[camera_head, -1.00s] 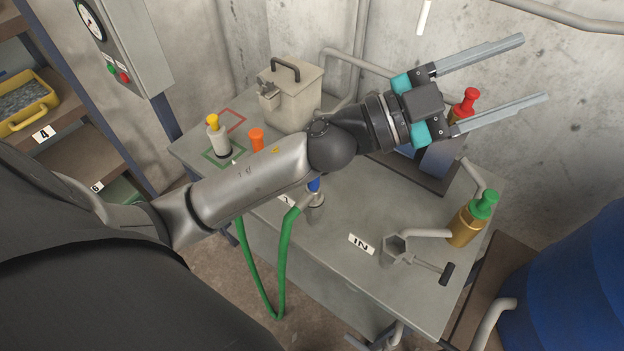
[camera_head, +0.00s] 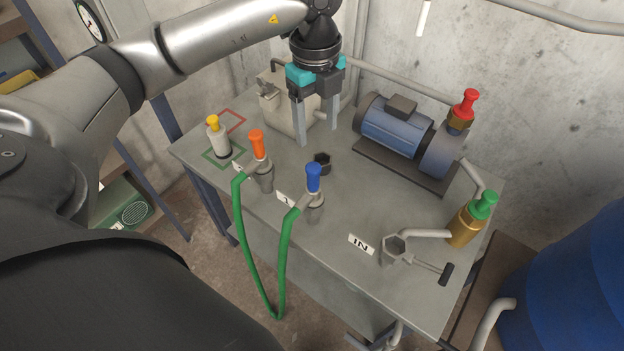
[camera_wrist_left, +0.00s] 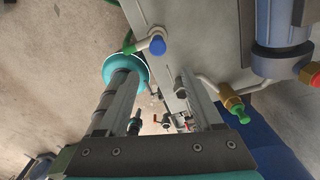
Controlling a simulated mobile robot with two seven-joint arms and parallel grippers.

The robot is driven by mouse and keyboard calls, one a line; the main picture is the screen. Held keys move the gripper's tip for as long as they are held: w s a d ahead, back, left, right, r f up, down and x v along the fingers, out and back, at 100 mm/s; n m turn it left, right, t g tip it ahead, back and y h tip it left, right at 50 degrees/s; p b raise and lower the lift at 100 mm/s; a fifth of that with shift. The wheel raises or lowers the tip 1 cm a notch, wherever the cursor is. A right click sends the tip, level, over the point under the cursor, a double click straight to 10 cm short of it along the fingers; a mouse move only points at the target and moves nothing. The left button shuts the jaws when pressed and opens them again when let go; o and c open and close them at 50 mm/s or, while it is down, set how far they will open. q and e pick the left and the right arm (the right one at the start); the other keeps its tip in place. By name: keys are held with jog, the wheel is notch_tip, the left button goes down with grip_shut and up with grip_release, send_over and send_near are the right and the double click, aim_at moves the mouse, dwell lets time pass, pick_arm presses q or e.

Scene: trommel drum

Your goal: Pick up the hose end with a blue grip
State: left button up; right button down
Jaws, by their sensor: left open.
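The hose end with a blue grip (camera_head: 314,178) stands upright on the grey table near its front edge, above a metal fitting. The blue grip also shows in the left wrist view (camera_wrist_left: 157,45), near the top. A green hose (camera_head: 283,262) hangs from it in a loop to the other hose end, which has an orange grip (camera_head: 257,145). My left gripper (camera_head: 317,136) points down in the head view, open and empty, behind and above the blue grip and apart from it. Its fingers also show in the left wrist view (camera_wrist_left: 158,88). My right gripper is not in view.
A blue motor pump (camera_head: 395,130) stands behind right, with a red-topped valve (camera_head: 464,108). A yellow-topped bottle (camera_head: 216,138) stands left.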

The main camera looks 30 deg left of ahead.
aim_at(314, 167)
pick_arm(q)
jog(key=f+b, duration=0.1)
jog(key=f, duration=1.4)
jog(key=shift+a, duration=0.2)
grip_shut()
dwell(0.9)
